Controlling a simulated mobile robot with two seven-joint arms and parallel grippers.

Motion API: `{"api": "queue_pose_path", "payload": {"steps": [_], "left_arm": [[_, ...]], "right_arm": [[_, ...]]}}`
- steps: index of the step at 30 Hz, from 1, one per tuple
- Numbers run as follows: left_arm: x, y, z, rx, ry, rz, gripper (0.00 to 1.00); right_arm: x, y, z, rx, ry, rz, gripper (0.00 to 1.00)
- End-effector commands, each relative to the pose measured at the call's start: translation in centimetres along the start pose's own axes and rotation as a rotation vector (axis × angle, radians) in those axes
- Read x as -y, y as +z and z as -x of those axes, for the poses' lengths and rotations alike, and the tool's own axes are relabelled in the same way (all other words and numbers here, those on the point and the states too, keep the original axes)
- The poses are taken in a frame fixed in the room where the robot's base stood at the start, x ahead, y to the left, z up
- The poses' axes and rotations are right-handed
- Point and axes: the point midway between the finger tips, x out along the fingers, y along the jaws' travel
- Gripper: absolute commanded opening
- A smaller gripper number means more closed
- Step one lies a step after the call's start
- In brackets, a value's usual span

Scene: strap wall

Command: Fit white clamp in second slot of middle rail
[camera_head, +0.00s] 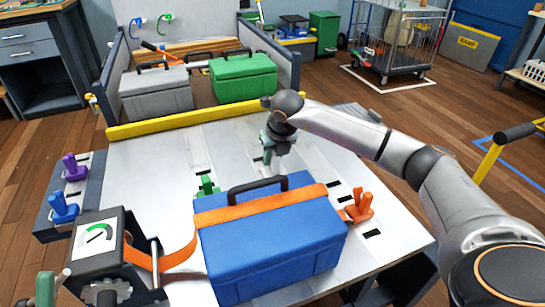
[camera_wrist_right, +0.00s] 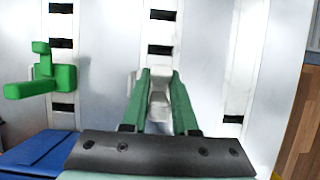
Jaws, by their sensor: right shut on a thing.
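The white clamp (camera_wrist_right: 158,103) is between the green fingers of my right gripper (camera_wrist_right: 158,76), which is shut on it. In the wrist view the clamp covers part of the middle rail (camera_wrist_right: 161,32). Dark slots show beyond it; whether the clamp touches the rail I cannot tell. In the head view my right gripper (camera_head: 268,156) hangs pointing down above the white table, behind the blue toolbox (camera_head: 275,245); the clamp is hard to make out there. My left gripper (camera_head: 52,287) shows only partly at the bottom left corner, and its opening is unclear.
An orange strap (camera_head: 262,206) crosses the blue toolbox from a ratchet box (camera_head: 97,243). A green clamp (camera_head: 207,187) sits on the left rail, an orange clamp (camera_head: 358,206) on the right. Grey (camera_head: 157,92) and green (camera_head: 243,77) toolboxes stand behind a yellow bar (camera_head: 185,121).

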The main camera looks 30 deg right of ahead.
Motion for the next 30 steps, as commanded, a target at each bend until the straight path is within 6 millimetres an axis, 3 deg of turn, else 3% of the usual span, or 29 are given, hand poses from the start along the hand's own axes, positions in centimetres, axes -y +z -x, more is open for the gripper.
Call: {"api": "queue_pose_path", "payload": {"steps": [30], "left_arm": [[-0.5, 1.1, 1.1, 0.001, 0.001, 0.000, 1.00]], "right_arm": [[0.0, -0.9, -2.3, 0.002, 0.001, 0.000, 0.00]]}}
